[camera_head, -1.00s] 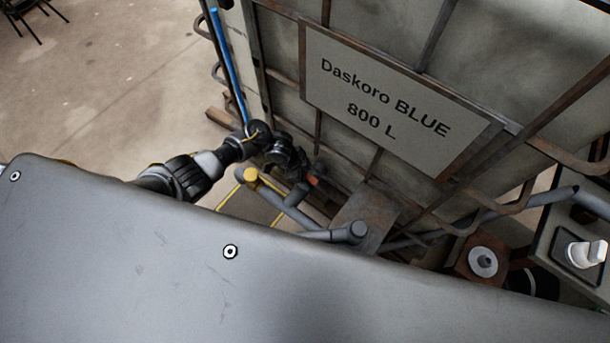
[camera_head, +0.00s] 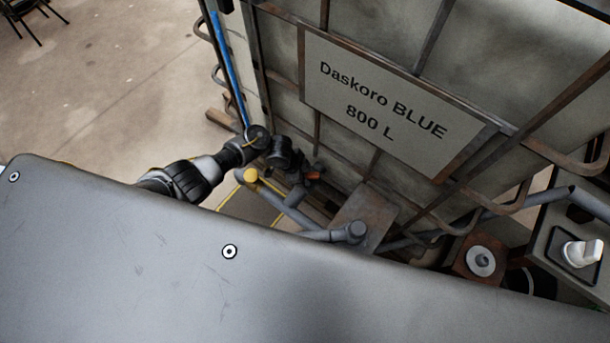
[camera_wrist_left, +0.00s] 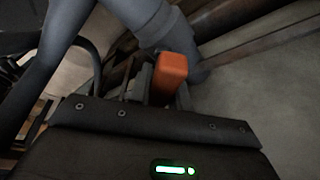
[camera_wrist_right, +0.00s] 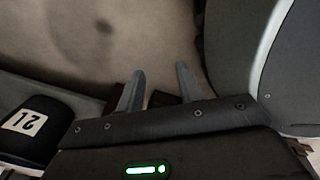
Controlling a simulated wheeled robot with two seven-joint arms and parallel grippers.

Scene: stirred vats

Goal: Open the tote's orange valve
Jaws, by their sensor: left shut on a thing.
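The tote (camera_head: 400,60) is a large pale tank in a rusty cage, with a sign reading "Daskoro BLUE 800 L". The orange valve handle (camera_head: 314,176) shows low at the tote's front, partly hidden by my left gripper (camera_head: 304,182). In the left wrist view the handle (camera_wrist_left: 170,75) stands between the fingers of my left gripper (camera_wrist_left: 163,88), which is shut on it. A grey pipe (camera_wrist_left: 45,60) runs close beside it. My right gripper (camera_wrist_right: 158,88) shows only in its wrist view, with its fingers apart and nothing between them.
Grey pipes with a yellow-capped end (camera_head: 250,175) lie just below the left gripper. A blue sight strip (camera_head: 230,70) runs up the tote's left edge. A box with a white knob (camera_head: 581,253) is at right. Open floor lies at left.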

